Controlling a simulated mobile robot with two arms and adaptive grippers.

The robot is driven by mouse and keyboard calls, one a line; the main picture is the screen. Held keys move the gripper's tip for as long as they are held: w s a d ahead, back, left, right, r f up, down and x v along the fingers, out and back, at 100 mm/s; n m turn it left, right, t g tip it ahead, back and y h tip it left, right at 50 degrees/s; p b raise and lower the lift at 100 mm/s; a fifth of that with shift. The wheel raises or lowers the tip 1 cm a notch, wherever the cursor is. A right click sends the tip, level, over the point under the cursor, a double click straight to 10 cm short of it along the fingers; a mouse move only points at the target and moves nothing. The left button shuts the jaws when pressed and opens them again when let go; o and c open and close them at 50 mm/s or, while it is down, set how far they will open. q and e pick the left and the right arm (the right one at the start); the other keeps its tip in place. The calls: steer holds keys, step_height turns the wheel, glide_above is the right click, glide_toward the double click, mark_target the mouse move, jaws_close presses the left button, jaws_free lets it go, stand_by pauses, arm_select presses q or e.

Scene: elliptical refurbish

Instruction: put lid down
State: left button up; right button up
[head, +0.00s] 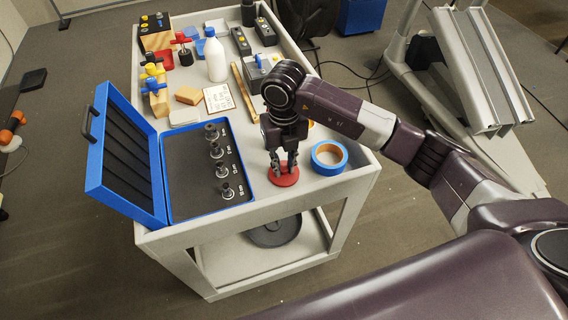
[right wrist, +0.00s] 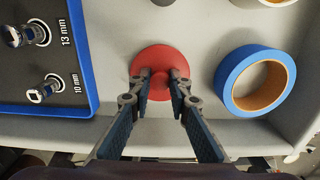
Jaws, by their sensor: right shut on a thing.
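A round red lid (head: 284,177) is at the near end of the grey cart top, between the blue case and a roll of blue tape. My right gripper (head: 283,160) points down over it. In the right wrist view, the gripper (right wrist: 160,85) has its fingers shut on the middle of the lid (right wrist: 160,57). The lid looks flat and at or very near the cart surface; I cannot tell whether it touches. My left gripper is not in view.
An open blue case (head: 240,205) with several sockets stands left of the lid. A blue tape roll (head: 329,157) is close on the right. A white bottle (head: 215,58), a wood stick (head: 245,92) and other items fill the back of the cart (head: 350,181).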

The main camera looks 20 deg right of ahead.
mark_target(284, 168)
steer(key=shift+f, duration=0.2)
steer(key=o, duration=0.9)
steer(key=shift+r, duration=0.1)
steer(key=shift+o, duration=0.2)
steer(key=shift+r, duration=0.1)
step_height(284, 168, up, 12)
steer(key=b, duration=0.1)
steer(key=shift+b, duration=0.35)
steer(key=shift+s, duration=0.1)
